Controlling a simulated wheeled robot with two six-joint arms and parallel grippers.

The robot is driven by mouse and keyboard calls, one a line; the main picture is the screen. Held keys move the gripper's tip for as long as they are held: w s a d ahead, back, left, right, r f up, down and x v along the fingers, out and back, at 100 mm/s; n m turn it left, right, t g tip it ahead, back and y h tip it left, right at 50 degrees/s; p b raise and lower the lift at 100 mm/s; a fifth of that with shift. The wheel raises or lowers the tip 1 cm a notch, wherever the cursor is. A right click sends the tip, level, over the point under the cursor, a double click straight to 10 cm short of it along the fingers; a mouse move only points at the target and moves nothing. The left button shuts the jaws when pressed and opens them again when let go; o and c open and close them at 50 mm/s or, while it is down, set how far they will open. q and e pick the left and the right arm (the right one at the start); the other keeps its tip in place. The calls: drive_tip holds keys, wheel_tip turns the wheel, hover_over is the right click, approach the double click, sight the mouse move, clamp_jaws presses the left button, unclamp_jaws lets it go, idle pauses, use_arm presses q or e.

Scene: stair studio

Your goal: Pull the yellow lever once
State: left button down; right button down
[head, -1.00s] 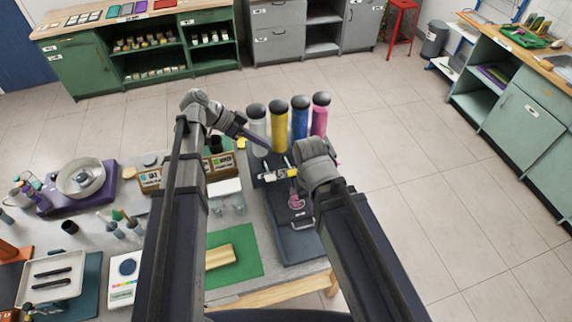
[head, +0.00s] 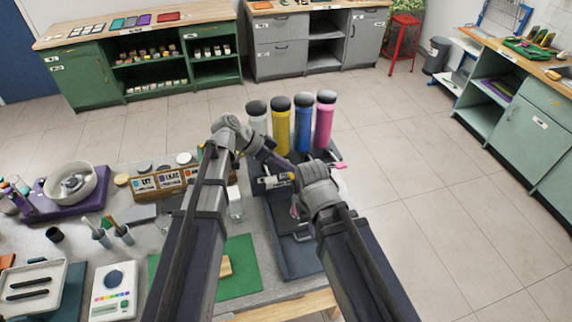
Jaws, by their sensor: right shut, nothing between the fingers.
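The dispenser stands on the table with clear, yellow (head: 279,127), blue and pink cylinders in a row. I cannot make out the yellow lever clearly; the area below the yellow cylinder is largely covered by my two grippers. My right gripper (head: 295,207) is shut and empty in front of the dispenser, its wrist below the blue and pink cylinders. My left gripper (head: 286,163) reaches in from the left, its fingers just below the yellow and blue cylinders. Its jaws are too small and overlapped to judge.
A pink lever (head: 338,165) sticks out at the dispenser's right side. A dark tray base (head: 292,262) lies in front. Left are a green mat (head: 238,285), a glass jar (head: 235,205), a wooden rack (head: 160,183) and a scale (head: 114,288). Floor right of the table is free.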

use_arm(q)
drive_tip(key=shift+s+f, duration=0.1)
drive_tip(key=shift+f, duration=0.2)
drive_tip(key=f+b, duration=0.1)
drive_tip(key=s+f+m+t+b, duration=0.1)
drive_tip(key=f+t+b, duration=0.1)
drive_tip(key=f, duration=0.1)
drive_tip(key=shift+s+d+y+b, duration=0.2)
drive_tip(key=shift+d+y+b, duration=0.05)
drive_tip(key=shift+y+b, duration=0.15)
drive_tip(key=shift+r, duration=0.1)
idle(1.7)
